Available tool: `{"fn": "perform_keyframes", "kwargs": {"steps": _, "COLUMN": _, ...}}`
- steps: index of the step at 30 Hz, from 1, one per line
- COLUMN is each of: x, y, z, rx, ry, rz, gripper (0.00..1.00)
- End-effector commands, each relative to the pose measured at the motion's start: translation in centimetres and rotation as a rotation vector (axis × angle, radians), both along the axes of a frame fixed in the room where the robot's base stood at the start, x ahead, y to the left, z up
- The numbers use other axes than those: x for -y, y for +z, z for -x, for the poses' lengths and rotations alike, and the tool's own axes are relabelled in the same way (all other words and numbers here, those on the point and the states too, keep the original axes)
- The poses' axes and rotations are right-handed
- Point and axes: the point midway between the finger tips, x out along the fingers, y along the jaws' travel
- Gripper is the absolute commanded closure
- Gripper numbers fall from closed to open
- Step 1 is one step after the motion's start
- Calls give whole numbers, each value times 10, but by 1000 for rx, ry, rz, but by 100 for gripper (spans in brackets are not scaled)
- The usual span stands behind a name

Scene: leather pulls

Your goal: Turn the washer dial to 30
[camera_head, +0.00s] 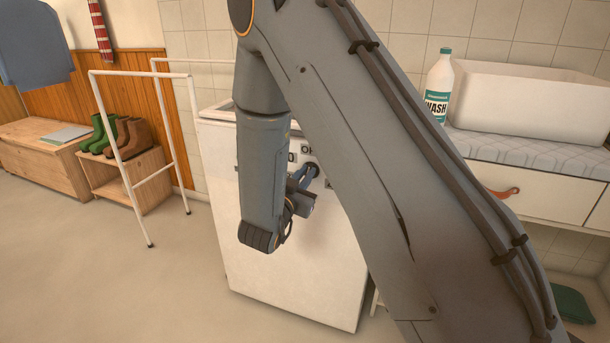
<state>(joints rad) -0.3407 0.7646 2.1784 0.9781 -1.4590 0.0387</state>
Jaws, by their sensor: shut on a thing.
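The white washer (262,285) stands in the middle of the view, behind my arm. My gripper (309,175) is at the washer's front, shut on the dial. The dial is almost wholly hidden by the fingers and my arm, so its pointer and setting cannot be read. No "30" mark can be made out.
A white drying rack (128,73) stands left of the washer, near a wooden shelf with boots (131,137). At right, a white basin (530,105) and a wash bottle (438,85) top a drawer unit with a leather pull (503,192). Floor at front left is clear.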

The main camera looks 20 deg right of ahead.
Motion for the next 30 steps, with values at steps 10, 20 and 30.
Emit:
{"fn": "perform_keyframes", "kwargs": {"steps": 10, "x": 3, "y": -3, "z": 2, "rx": 189, "ry": 0, "rz": -262, "gripper": 100}}
{"fn": "perform_keyframes", "kwargs": {"steps": 20, "x": 5, "y": -5, "z": 4, "rx": 357, "ry": 0, "rz": -492, "gripper": 100}}
{"fn": "perform_keyframes", "kwargs": {"steps": 30, "x": 6, "y": -7, "z": 5, "rx": 464, "ry": 0, "rz": -640, "gripper": 100}}
